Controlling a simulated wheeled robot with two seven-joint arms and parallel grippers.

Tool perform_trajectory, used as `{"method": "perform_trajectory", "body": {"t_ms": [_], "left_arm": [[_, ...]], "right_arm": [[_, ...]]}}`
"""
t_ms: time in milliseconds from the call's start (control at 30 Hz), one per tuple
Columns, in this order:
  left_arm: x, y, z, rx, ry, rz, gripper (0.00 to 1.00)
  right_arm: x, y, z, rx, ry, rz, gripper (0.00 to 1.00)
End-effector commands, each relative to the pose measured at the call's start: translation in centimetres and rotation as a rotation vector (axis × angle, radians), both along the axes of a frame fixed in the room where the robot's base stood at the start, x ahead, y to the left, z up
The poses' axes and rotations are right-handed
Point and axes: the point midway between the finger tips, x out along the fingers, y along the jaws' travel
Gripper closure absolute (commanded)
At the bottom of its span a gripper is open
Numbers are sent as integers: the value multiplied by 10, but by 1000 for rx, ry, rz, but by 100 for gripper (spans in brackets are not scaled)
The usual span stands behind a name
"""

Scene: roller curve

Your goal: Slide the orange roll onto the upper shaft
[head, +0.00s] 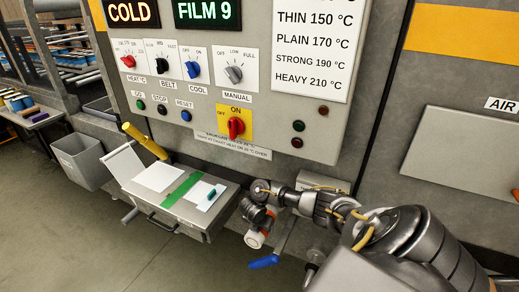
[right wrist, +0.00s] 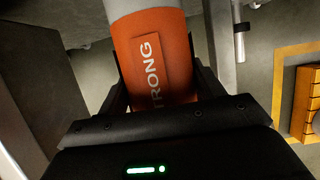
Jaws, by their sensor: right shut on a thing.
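The orange roll (right wrist: 153,60) fills the upper middle of the right wrist view, with the word STRONG on it. A pale grey-white cylindrical part shows at its far end. My right gripper (right wrist: 160,90) is shut on the roll, one finger on each side. In the head view the roll (head: 254,239) shows small, orange and white, below the right gripper (head: 262,222), beside the right end of the worktable. I cannot pick out the upper shaft with certainty. My left gripper is not in view.
A blue-handled lever (head: 264,262) is close below the roll. The grey control panel (head: 262,75) with knobs stands behind. A metal rod (right wrist: 239,35) shows right of the roll.

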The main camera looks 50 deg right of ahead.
Motion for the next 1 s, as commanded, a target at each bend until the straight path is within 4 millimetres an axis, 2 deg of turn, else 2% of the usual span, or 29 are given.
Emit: {"method": "perform_trajectory", "body": {"t_ms": [400, 933, 967, 1000], "left_arm": [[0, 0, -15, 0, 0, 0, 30], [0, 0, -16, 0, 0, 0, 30], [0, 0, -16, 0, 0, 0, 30], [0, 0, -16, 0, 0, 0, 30]], "right_arm": [[8, -25, 0, -2, -2, -1, 71], [9, -30, 1, -1, 0, 0, 71], [9, -30, 1, -1, 0, 0, 32], [9, -30, 1, -1, 0, 0, 26]]}}
